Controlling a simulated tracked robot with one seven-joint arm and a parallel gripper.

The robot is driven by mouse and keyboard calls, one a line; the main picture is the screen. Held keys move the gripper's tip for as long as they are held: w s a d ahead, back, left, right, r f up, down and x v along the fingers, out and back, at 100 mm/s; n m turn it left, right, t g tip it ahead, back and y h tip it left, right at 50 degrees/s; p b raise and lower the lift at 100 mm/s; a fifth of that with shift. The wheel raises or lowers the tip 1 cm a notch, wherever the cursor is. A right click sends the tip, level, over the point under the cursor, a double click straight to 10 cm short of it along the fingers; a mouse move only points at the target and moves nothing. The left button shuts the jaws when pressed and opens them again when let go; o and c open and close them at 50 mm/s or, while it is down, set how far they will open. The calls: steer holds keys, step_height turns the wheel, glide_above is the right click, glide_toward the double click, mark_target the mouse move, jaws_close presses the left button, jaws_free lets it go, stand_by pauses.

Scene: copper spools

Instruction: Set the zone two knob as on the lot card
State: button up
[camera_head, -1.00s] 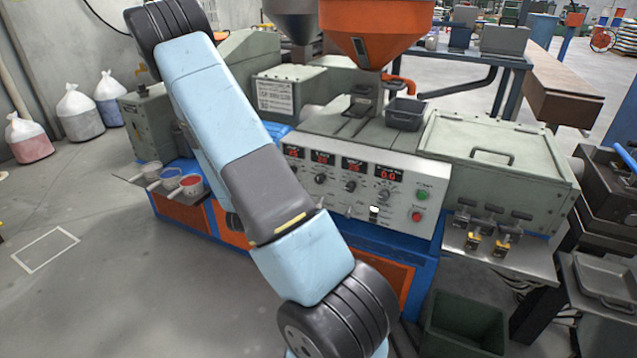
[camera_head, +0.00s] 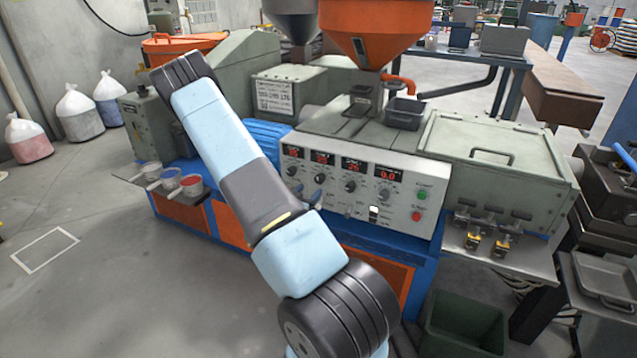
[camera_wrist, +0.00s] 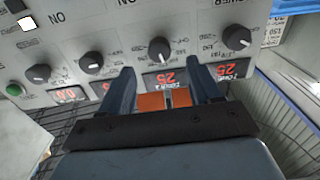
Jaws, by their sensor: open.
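The control panel (camera_head: 365,195) carries a row of dark knobs with red displays above them. The second knob from the left (camera_head: 320,179), apparently zone two, points upward or nearly so. In the wrist view, which is upside down, this knob (camera_wrist: 159,48) lies just beyond the fingertips, near a display reading 25. My gripper (camera_wrist: 163,77) is open and empty, its two dark fingers apart, with the knob between their directions and no contact visible.
Neighbouring knobs (camera_wrist: 236,37) and (camera_wrist: 91,63) flank the second knob closely. A green button (camera_head: 422,195), a red button (camera_head: 417,216) and a white switch (camera_head: 374,211) are to the right. A black tray (camera_head: 405,113) and orange hopper (camera_head: 375,25) are above the panel.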

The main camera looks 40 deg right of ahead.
mark_target(318, 181)
steer(key=x, duration=0.7)
steer(key=shift+w+d, duration=0.1)
steer(key=shift+d, duration=0.2)
steer(key=shift+c, duration=0.2)
steer(key=c, duration=1)
steer(key=shift+w+a+n, duration=0.1)
steer(key=shift+n, duration=1.7)
steer(key=o, duration=1)
steer(key=shift+o, duration=0.2)
